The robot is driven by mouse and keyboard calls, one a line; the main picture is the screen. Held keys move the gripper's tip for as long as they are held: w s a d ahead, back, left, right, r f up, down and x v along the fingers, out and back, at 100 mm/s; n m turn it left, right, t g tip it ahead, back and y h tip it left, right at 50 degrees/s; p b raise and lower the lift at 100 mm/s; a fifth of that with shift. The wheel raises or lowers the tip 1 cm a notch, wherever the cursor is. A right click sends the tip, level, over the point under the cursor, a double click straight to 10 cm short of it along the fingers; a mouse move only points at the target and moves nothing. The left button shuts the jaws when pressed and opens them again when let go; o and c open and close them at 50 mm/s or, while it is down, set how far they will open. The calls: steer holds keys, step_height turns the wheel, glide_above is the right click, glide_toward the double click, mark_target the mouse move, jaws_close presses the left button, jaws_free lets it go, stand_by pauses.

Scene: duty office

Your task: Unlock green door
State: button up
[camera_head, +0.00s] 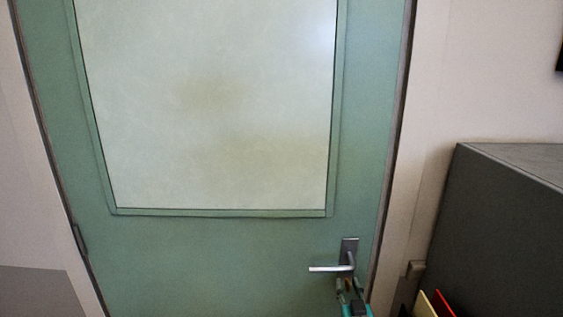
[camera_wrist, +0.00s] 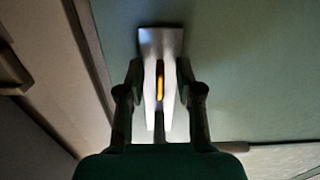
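The green door (camera_head: 220,255) is closed and fills most of the head view, with a large pale pane (camera_head: 210,110). Near its right edge is a metal handle plate (camera_head: 349,246) with a lever (camera_head: 325,269) pointing left, about level. My gripper (camera_head: 350,287) is just below the lever. In the wrist view, my gripper's fingers (camera_wrist: 160,75) are apart, on either side of the metal plate (camera_wrist: 160,38). A bright, pale shape with a narrow orange strip (camera_wrist: 160,82) shows between them. I cannot tell whether this is the lock or a key, or whether the fingers touch it.
A dark grey cabinet (camera_head: 500,230) stands close on the right, with yellow (camera_head: 426,304) and red (camera_head: 443,303) items low beside it. A small block (camera_head: 415,269) is on the wall right of the door frame. A grey panel (camera_head: 35,290) is at lower left.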

steer(key=s, duration=0.9)
stand_by(0.3)
steer(key=s+f+g, duration=0.1)
steer(key=s+f, duration=0.4)
steer(key=s, duration=0.8)
steer(key=s+f+g, duration=0.1)
steer(key=s+f, duration=0.5)
steer(key=s, duration=0.7)
steer(key=s+r, duration=0.3)
steer(key=s, duration=0.8)
steer(key=s+r+g, duration=0.1)
steer(key=s+r, duration=0.2)
steer(key=s, duration=0.9)
steer(key=shift+s+r+m, duration=0.3)
